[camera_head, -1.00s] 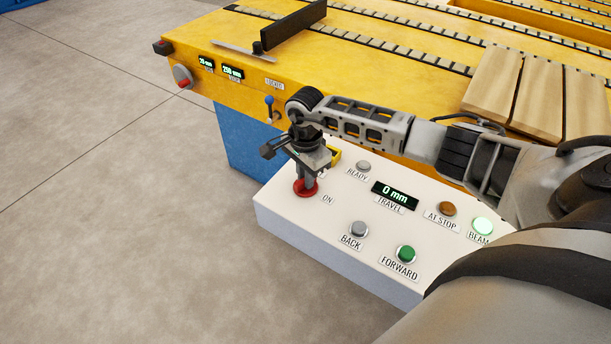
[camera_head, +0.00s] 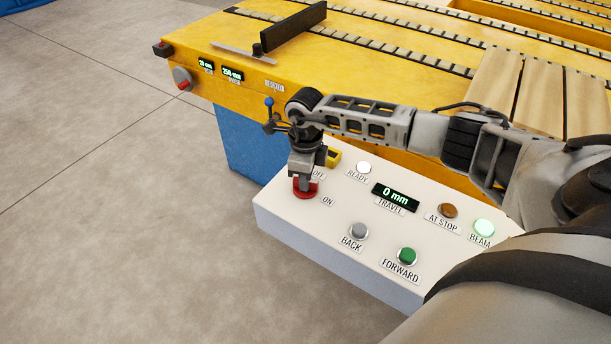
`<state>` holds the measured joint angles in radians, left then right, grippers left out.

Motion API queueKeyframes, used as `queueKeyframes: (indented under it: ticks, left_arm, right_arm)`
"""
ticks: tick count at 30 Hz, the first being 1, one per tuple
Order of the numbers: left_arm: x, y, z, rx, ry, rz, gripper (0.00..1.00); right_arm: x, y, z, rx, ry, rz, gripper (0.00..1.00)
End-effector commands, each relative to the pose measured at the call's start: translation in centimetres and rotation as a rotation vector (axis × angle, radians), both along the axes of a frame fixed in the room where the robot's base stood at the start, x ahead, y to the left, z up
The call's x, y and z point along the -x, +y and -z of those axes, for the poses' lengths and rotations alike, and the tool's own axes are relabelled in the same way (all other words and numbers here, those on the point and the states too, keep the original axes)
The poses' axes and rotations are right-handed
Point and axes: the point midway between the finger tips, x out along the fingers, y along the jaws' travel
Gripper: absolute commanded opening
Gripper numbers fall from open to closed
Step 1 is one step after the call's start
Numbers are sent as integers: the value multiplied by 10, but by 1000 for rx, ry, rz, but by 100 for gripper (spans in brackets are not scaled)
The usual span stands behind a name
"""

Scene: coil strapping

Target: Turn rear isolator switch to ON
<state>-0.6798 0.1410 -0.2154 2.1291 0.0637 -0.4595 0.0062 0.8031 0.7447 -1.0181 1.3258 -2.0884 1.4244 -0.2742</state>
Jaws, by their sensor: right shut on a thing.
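The red isolator switch knob (camera_head: 306,191) sits at the left end of the white control panel (camera_head: 300,222). The OFF label (camera_head: 318,174) is up and right of it, and the ON label (camera_head: 327,201) is to its right. My right gripper (camera_head: 303,182) points down from above and is shut on the knob, hiding its upper part. The READY lamp (camera_head: 363,168) glows white. My left gripper is not in view.
The panel also has a BACK button (camera_head: 358,231), a green FORWARD button (camera_head: 407,256), a TRAVEL display (camera_head: 395,196) reading 0 mm, an amber AT STOP lamp (camera_head: 448,211) and a lit BEAM lamp (camera_head: 484,228). A yellow machine table (camera_head: 390,60) stands behind. Floor at left is clear.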

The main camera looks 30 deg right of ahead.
Motion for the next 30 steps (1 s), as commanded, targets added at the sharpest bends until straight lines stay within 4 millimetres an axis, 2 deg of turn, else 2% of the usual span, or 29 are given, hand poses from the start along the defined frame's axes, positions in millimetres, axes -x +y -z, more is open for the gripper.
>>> queueKeyframes:
  ticks: [13,30]
  left_arm:
    - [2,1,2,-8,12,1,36]
    - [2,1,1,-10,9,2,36]
  right_arm:
    - [0,0,-1,0,0,291,0]
    - [0,0,-1,-1,-1,364,0]
